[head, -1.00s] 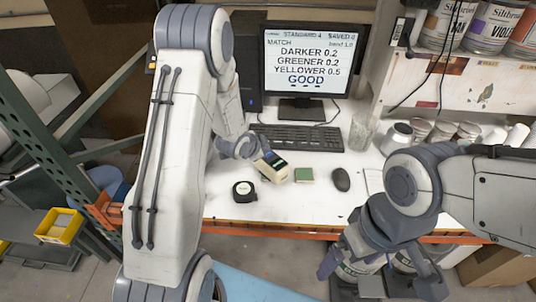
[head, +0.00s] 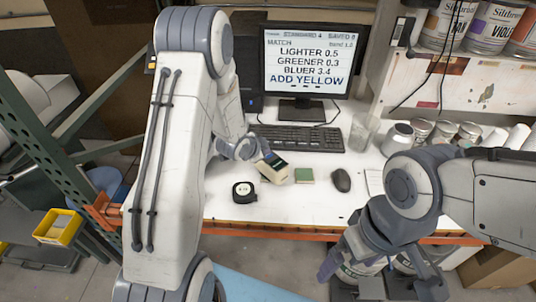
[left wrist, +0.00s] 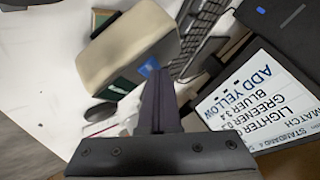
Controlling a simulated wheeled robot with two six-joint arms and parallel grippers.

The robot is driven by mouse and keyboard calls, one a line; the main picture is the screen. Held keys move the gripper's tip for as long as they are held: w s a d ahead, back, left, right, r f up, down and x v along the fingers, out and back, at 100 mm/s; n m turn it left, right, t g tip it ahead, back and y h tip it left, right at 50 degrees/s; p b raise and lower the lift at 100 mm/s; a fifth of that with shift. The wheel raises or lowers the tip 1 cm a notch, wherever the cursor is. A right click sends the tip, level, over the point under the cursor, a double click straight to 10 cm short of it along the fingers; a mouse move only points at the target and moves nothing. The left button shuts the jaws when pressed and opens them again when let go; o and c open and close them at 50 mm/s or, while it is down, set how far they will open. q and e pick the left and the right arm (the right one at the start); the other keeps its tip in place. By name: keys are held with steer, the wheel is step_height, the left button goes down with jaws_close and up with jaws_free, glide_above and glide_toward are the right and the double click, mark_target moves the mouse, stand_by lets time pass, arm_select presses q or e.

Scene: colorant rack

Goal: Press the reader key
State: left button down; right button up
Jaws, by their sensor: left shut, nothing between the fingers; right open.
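The reader is a pale handheld device (head: 272,168) with a dark face, on the white bench in the head view. It shows large in the left wrist view (left wrist: 125,48), just beyond the fingers. My left gripper (head: 254,157) is shut and empty, with its tips at the reader's near end. Its dark fingers (left wrist: 160,98) overlap the reader's edge in the wrist view; I cannot tell whether they touch it. The monitor (head: 305,62) reads "ADD YELLOW". My right gripper (head: 382,278) is open and empty at the bench's front edge.
A black round item (head: 244,191) sits in front of the reader. A green block (head: 304,175) and a mouse (head: 341,180) lie to its right. A keyboard (head: 298,138) is behind. Jars and cans (head: 398,138) stand at the right.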

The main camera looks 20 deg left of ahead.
arm_select(q)
steer(key=shift+r+p, duration=0.45)
steer(key=shift+r, duration=0.3)
steer(key=shift+r+p, duration=1.85)
steer(key=shift+r, duration=0.7)
steer(key=shift+d, duration=0.1)
